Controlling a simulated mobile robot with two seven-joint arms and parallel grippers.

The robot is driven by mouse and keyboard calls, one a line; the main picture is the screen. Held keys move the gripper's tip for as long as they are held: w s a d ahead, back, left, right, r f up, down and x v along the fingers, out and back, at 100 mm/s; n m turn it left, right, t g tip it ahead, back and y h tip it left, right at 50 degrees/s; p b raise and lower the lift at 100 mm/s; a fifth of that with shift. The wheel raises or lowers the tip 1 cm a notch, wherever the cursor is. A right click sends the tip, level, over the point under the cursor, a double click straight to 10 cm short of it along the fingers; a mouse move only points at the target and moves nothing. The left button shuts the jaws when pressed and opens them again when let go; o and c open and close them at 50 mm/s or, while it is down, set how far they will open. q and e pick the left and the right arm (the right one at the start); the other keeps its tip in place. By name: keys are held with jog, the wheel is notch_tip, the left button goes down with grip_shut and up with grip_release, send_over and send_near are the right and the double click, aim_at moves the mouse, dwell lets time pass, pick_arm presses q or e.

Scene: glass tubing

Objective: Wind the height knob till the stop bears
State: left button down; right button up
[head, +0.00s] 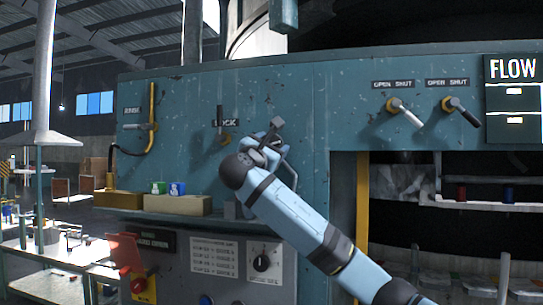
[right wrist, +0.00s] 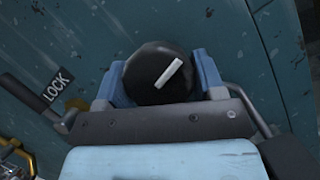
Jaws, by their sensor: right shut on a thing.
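A round black knob (right wrist: 150,61) with a white pointer line sits on the teal panel in the right wrist view. The line slants up to the right. My right gripper (right wrist: 163,80) has a blue finger on each side of the knob and is shut on it. In the head view my right gripper (head: 270,147) is up against the panel, right of the LOCK label, and it hides the knob. I cannot make out the stop in either view. My left gripper is not in view.
The lock lever (head: 220,117) is just left of my right gripper; its LOCK label (right wrist: 56,86) shows in the wrist view. A ledge below carries cardboard boxes (head: 177,204). Two OPEN/SHUT levers (head: 403,111) are at right.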

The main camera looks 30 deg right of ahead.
jog(key=shift+m+g+b, duration=0.3)
jog(key=shift+m+g, duration=0.1)
jog(key=shift+m, duration=0.9)
jog(key=shift+g, duration=0.4)
jog(key=shift+r, duration=0.1)
jog(key=o, duration=0.9)
jog(key=shift+a, duration=0.1)
